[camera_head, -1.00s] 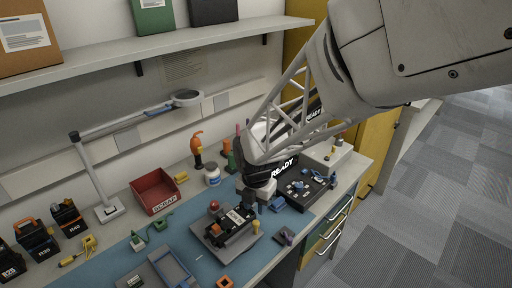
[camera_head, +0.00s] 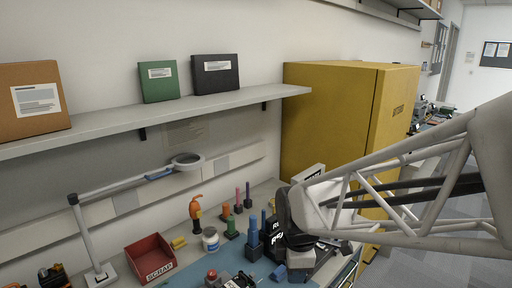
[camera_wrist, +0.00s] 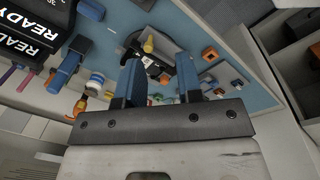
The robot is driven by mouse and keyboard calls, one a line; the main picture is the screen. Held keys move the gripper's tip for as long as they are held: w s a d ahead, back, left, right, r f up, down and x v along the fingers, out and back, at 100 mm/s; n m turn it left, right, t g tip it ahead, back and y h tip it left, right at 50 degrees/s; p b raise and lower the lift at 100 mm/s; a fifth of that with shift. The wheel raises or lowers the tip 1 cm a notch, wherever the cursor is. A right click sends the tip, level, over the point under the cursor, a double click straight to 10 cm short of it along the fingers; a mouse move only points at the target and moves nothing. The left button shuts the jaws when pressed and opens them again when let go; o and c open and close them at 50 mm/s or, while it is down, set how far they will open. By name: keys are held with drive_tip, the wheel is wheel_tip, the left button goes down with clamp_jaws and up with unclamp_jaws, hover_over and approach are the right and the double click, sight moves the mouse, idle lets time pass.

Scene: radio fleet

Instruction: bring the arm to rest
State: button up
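My gripper (camera_wrist: 159,66) shows in the wrist view with two dark fingers standing apart. Nothing is held between them. Through the gap, the bench with a dark device on a grey stand (camera_wrist: 178,58) appears at a distance. In the head view, my pale lattice arm comes in from the right. Its dark wrist end is low over the right part of the bench, beside blue upright pieces (camera_head: 253,246). The fingertips cannot be made out there. Black surfaces lettered READY (camera_wrist: 30,42) are close at the upper left of the wrist view.
A red scrap bin (camera_head: 150,258), a white jar (camera_head: 210,239) and several small upright pieces stand left of my wrist. A shelf (camera_head: 150,117) runs above the bench. A yellow cabinet (camera_head: 330,118) stands behind the arm. Open floor shows at the right.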

drive_tip(key=s+d+r+m, duration=0.3)
drive_tip(key=s+d+m, duration=0.2)
drive_tip(key=m, duration=0.4)
drive_tip(key=s+d+r+m+t, duration=0.1)
drive_tip(key=s+d+r+m, duration=0.3)
drive_tip(key=s+m, duration=0.4)
drive_tip(key=shift+s+d+r+m+t, duration=0.15)
drive_tip(key=shift+s+d+m+t, duration=0.2)
drive_tip(key=shift+m, duration=0.45)
drive_tip(key=shift+w, duration=0.1)
